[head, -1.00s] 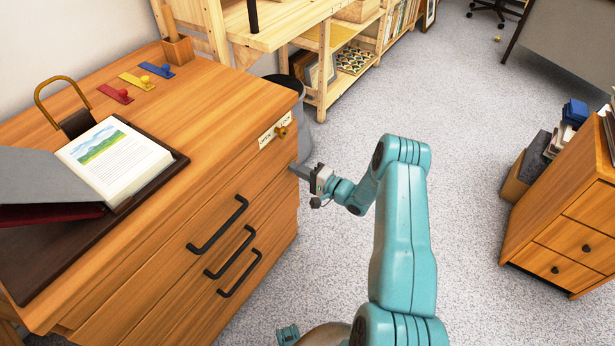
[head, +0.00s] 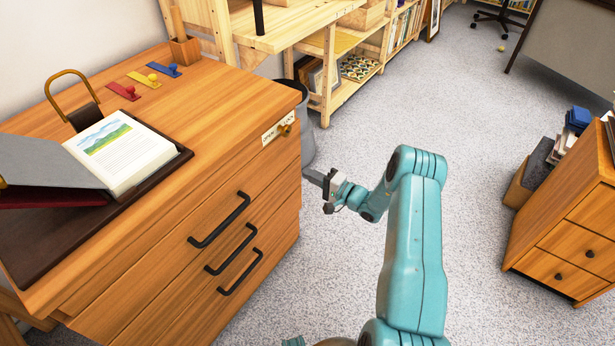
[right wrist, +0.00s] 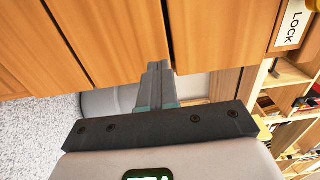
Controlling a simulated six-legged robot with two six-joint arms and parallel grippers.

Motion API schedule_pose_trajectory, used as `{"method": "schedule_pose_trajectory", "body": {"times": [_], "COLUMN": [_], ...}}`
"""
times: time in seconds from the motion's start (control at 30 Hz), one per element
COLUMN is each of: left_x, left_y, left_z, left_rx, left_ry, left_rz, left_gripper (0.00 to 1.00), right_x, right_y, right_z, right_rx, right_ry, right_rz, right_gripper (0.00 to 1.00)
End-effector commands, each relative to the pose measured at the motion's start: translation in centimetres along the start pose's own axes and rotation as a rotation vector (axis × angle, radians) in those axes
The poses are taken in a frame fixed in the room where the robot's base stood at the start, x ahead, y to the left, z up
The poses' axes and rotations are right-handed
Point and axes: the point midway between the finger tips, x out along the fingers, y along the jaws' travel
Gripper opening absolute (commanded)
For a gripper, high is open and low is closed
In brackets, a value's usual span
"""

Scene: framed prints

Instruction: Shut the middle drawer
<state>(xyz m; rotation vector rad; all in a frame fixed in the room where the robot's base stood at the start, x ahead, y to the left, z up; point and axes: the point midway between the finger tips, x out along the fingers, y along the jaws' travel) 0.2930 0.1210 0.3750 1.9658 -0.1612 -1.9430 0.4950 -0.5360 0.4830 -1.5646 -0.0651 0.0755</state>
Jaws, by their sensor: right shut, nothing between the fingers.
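The wooden cabinet (head: 150,262) stands at the left with three black bar handles on its front. The middle handle (head: 230,249) sits on the middle drawer, between the upper handle (head: 219,221) and the lower handle (head: 241,272). The drawer fronts look about flush; a small remaining gap cannot be ruled out. My right gripper (head: 309,175) is shut and empty near the cabinet's far right front edge. In the right wrist view its fingertips (right wrist: 159,66) overlap the drawer fronts beside a dark seam; contact cannot be told.
An open book (head: 122,155) and colored knobs on plates (head: 143,79) lie on the cabinet top. A brass knob (head: 285,130) is beside the lock label. A grey bin (head: 306,140) stands behind.

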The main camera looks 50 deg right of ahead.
Motion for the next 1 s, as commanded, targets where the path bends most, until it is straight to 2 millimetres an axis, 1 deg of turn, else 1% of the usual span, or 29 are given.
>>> {"method": "schedule_pose_trajectory", "body": {"times": [0.07, 0.3, 0.43, 0.53, 0.67, 0.87, 0.93, 0.97, 1.0], "left_x": [-0.5, -1.4, -1.8, -1.9, -2.0, -2.0, -2.0, -2.0, -2.0], "left_y": [0.2, 0.6, 0.8, 0.8, 0.8, 0.8, 0.8, 0.8, 0.8], "left_z": [0.1, 0.2, 0.2, 0.2, 0.2, 0.2, 0.2, 0.2, 0.2], "left_rx": [0.000, 0.004, 0.004, 0.004, 0.004, 0.004, 0.004, 0.004, 0.004], "left_ry": [-0.002, -0.004, -0.004, -0.004, -0.004, -0.004, -0.004, -0.004, -0.004], "left_rz": [0.000, 0.000, 0.000, 0.000, 0.000, 0.000, 0.000, 0.000, 0.000], "left_gripper": [1.00, 1.00, 1.00, 1.00, 1.00, 1.00, 1.00, 1.00, 1.00], "right_x": [-1.4, -5.7, -7.8, -8.9, -9.6, -9.6, -9.0, -8.6, -7.9], "right_y": [-0.2, -0.1, -0.1, 0.0, 0.0, 0.1, 0.6, 0.9, 1.6], "right_z": [-0.3, -0.5, -0.5, -0.5, -0.4, -0.1, 1.1, 2.0, 3.7], "right_rx": [0.001, 0.001, 0.000, 0.000, 0.000, 0.004, 0.028, 0.047, 0.080], "right_ry": [0.005, 0.002, 0.001, 0.000, 0.000, -0.007, -0.042, -0.069, -0.119], "right_rz": [0.001, 0.002, 0.002, 0.001, 0.001, 0.004, 0.026, 0.045, 0.081], "right_gripper": [0.00, 0.00, 0.00, 0.00, 0.00, 0.00, 0.00, 0.00, 0.00]}}
